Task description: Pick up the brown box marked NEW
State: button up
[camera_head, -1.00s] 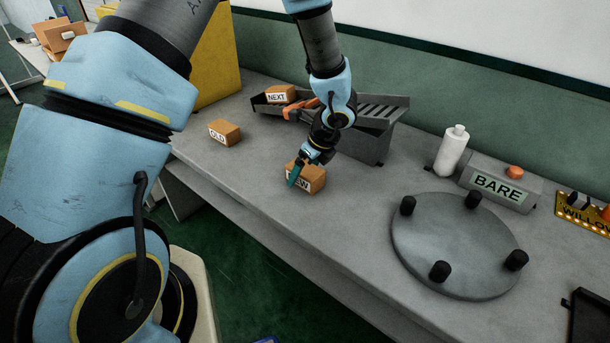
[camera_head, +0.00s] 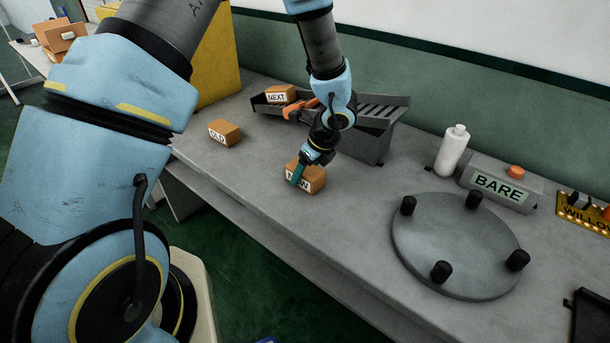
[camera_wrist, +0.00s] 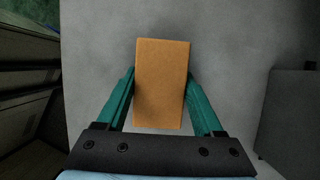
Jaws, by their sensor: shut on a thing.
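The brown box marked NEW (camera_head: 313,180) stands on the grey bench, its white label partly covered by a gripper finger. My gripper (camera_head: 303,173) points down over it with teal fingers. In the wrist view the box (camera_wrist: 162,85) sits between the two fingers of my gripper (camera_wrist: 161,85), one along each long side, and my gripper is shut on it. I cannot tell any gap between the box and the bench.
A box marked OLD (camera_head: 224,133) stands to the left, and one marked NEXT (camera_head: 280,94) lies in a dark slatted tray (camera_head: 370,148) behind. A round plate with black pegs (camera_head: 455,245), a white bottle (camera_head: 452,150) and a BARE sign (camera_head: 500,188) are to the right.

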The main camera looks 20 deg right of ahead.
grip_shut()
jog(key=shift+r, duration=0.1)
dwell(0.4)
